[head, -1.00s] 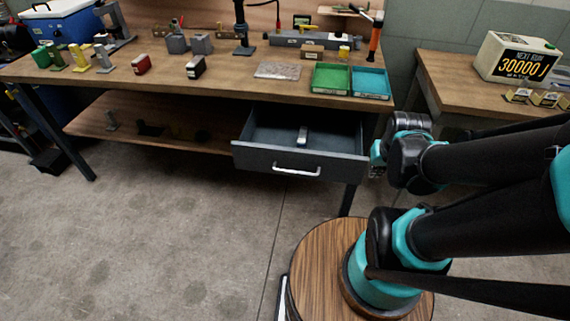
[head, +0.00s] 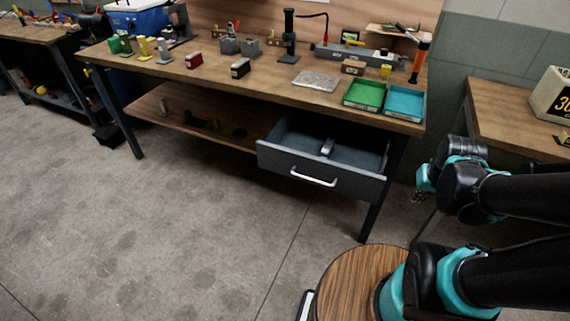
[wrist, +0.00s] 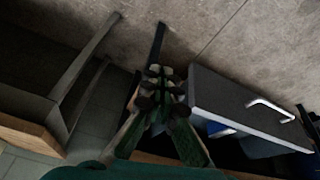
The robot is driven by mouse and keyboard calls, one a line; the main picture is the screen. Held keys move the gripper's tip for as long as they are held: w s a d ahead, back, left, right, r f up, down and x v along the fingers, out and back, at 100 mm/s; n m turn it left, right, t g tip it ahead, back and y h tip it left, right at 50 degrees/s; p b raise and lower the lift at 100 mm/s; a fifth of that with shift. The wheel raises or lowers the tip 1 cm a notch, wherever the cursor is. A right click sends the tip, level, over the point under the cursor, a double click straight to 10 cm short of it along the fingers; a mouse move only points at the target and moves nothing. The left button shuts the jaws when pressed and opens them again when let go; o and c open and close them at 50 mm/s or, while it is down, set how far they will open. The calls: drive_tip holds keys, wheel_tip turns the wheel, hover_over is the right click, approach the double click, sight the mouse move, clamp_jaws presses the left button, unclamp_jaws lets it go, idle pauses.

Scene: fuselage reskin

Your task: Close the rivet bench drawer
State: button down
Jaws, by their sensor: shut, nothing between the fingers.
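The rivet bench drawer (head: 275,160) stands pulled out under the right part of the workbench. Its grey front has a pale bar handle (head: 313,177), and a small light-topped item (head: 327,147) lies inside. The drawer front (wrist: 235,103) and handle (wrist: 270,106) also show in the wrist view, right of the fingers. My gripper (wrist: 160,72) is shut and empty, beside the drawer's end and apart from the handle. In the head view my gripper (head: 418,194) is right of the drawer, partly hidden by my wrist.
The workbench (head: 270,85) holds a green tray (head: 364,94), a teal tray (head: 405,103) and several small parts. A bench leg (head: 373,210) stands just right of the drawer. Another table (head: 510,120) is at the right. The floor before the drawer is clear.

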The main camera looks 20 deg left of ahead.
drive_tip(key=w+a+r+n, duration=0.3)
drive_tip(key=w+a+n, duration=0.3)
drive_tip(key=a+n, duration=0.45)
drive_tip(key=n+g, duration=0.1)
drive_tip(key=n, duration=2.2)
approach(283, 162)
drive_tip(key=s+r, duration=0.2)
drive_tip(key=s, duration=0.4)
drive_tip(key=shift+m, duration=0.25)
drive_tip(key=x, duration=0.3)
drive_tip(key=w+x, duration=0.1)
drive_tip(key=x, duration=0.3)
drive_tip(key=w+x, duration=0.1)
drive_tip(key=x, duration=0.2)
drive_tip(key=shift+w+d+f, duration=0.1)
drive_tip(key=shift+d, duration=0.3)
drive_tip(key=shift+w, duration=0.8)
drive_tip(key=shift+w, duration=0.1)
